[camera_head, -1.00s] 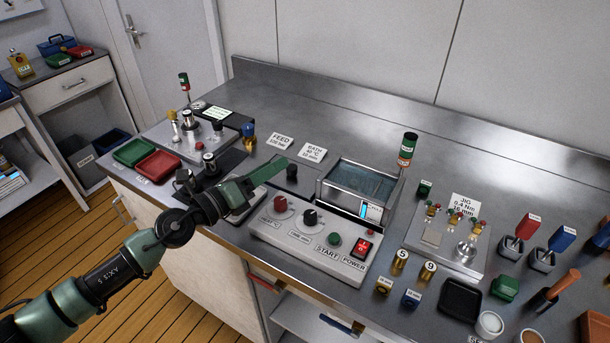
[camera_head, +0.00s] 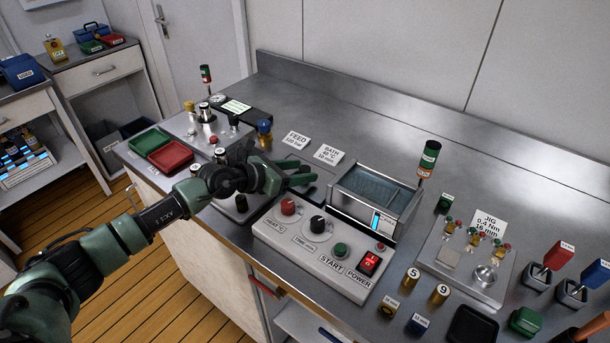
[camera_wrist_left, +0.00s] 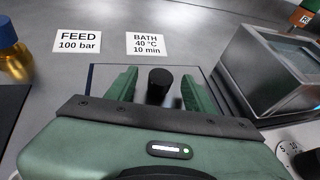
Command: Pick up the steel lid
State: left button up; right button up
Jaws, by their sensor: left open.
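The steel lid (camera_wrist_left: 103,80) lies flat on the counter in the left wrist view, a reflective plate with a dark edge and an upright black knob (camera_wrist_left: 158,85). My left gripper (camera_wrist_left: 159,76) is open, with one green finger on each side of the knob and a visible gap to both. In the head view my left gripper (camera_head: 302,176) is low over the counter, left of the bath, and hides most of the lid and its knob. My right gripper is not in view.
The bath tank (camera_head: 375,200) stands just right of my gripper. A control box (camera_head: 315,250) with knobs and a red switch is in front. FEED (camera_head: 296,141) and BATH (camera_head: 329,154) cards lie behind. A blue-topped brass fitting (camera_head: 264,133) stands behind left. The back counter is clear.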

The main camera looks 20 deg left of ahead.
pick_arm(q)
grip_shut()
jog(key=shift+r, duration=0.1)
